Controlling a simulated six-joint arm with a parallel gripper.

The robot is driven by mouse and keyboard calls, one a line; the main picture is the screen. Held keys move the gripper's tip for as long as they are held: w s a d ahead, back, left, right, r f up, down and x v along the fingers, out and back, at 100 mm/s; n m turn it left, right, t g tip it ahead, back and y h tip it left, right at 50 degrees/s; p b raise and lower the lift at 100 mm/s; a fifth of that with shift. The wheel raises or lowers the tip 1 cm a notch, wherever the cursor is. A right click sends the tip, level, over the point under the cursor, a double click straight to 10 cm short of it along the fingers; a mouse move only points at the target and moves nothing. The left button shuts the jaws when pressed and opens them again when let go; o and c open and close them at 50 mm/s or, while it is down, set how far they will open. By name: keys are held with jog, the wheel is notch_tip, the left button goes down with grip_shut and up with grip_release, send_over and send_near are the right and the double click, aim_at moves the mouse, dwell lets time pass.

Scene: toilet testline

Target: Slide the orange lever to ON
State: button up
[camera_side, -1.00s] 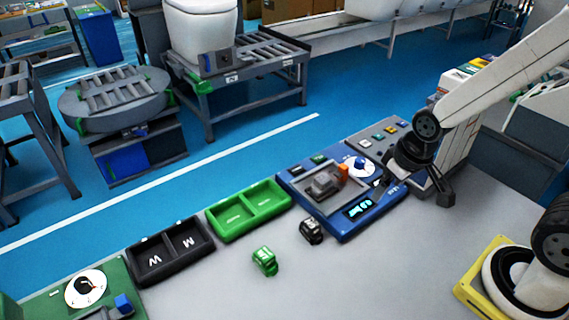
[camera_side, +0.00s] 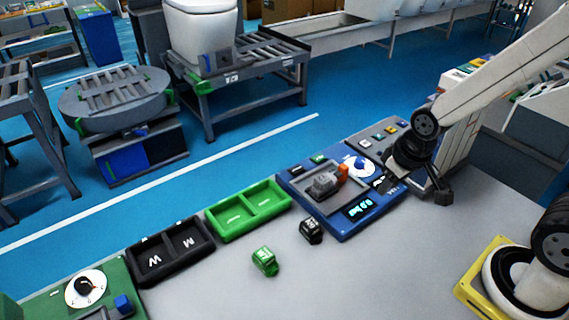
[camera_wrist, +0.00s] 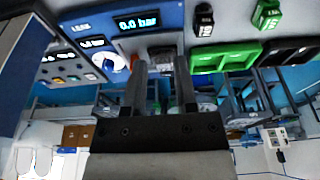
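The orange lever (camera_side: 342,170) stands upright at the right end of a grey part (camera_side: 325,184) in the recess of the blue test panel (camera_side: 345,234). My gripper (camera_side: 413,191) is to the right of the lever, over the panel's right edge, apart from the lever. Its two dark fingers are spread with nothing between them, as the wrist view also shows (camera_wrist: 163,80). In the wrist view the fingers and gripper body hide most of the recess, and the lever is hard to make out. The panel display (camera_wrist: 138,22) reads 0.0 bar there.
A white dial (camera_side: 362,167) is on the panel near my gripper, with a grey button box (camera_side: 384,137) behind it. Green (camera_side: 248,209) and black (camera_side: 170,250) bins stand to the left. A black block (camera_side: 311,230) and a green block (camera_side: 265,261) lie in front.

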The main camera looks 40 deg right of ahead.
jog(key=shift+w+d, duration=0.15)
jog(key=shift+w, duration=0.1)
jog(key=c, duration=0.3)
jog(key=shift+w+d+m, duration=0.15)
jog(key=shift+w+m, duration=0.25)
grip_shut()
jog(key=w+d+f+m+g+y, duration=0.1)
jog(key=w+d+f+m+y, duration=0.1)
jog(key=w+d+m, duration=0.6)
jog(key=w+d+f+m+g+y, duration=0.1)
jog(key=w+d+f+m+y, duration=0.1)
jog(key=w+d+m, duration=0.7)
jog(key=shift+w+d+g, duration=0.3)
jog(key=shift+w+d, duration=0.35)
jog(key=shift+d, duration=0.75)
jog(key=shift+f, duration=0.1)
